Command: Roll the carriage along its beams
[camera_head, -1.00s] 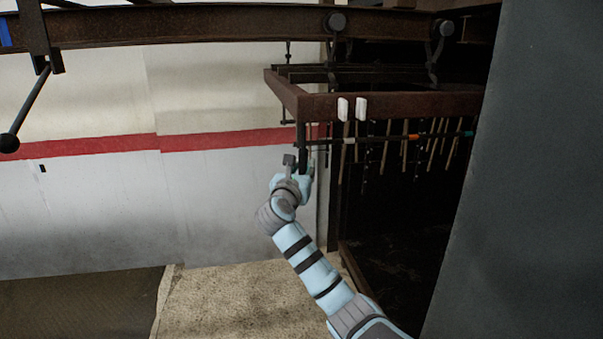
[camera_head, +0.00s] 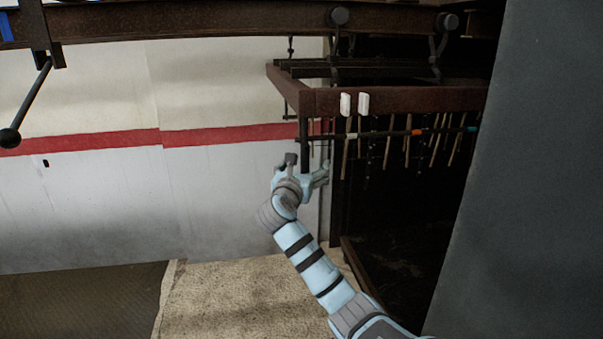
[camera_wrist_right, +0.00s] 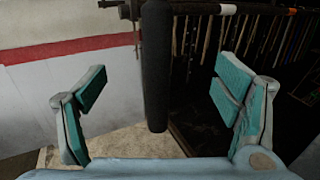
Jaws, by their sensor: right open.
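The carriage (camera_head: 385,100) is a rusty brown frame hanging by wheels from the dark beam (camera_head: 200,22) at the top of the head view. A black vertical handle (camera_head: 304,145) hangs below its front left corner. In the right wrist view the black handle (camera_wrist_right: 156,70) stands upright between the spread fingers, with gaps on both sides. My right gripper (camera_head: 306,168) is open just below and around the handle's lower end in the head view; its fingers also show in the right wrist view (camera_wrist_right: 160,105). My left gripper is not in view.
Several rods hang from a horizontal bar (camera_head: 370,134) under the carriage. A black lever with a ball end (camera_head: 10,138) hangs at the far left. A large dark grey panel (camera_head: 530,180) fills the right side. The wall and floor at left are clear.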

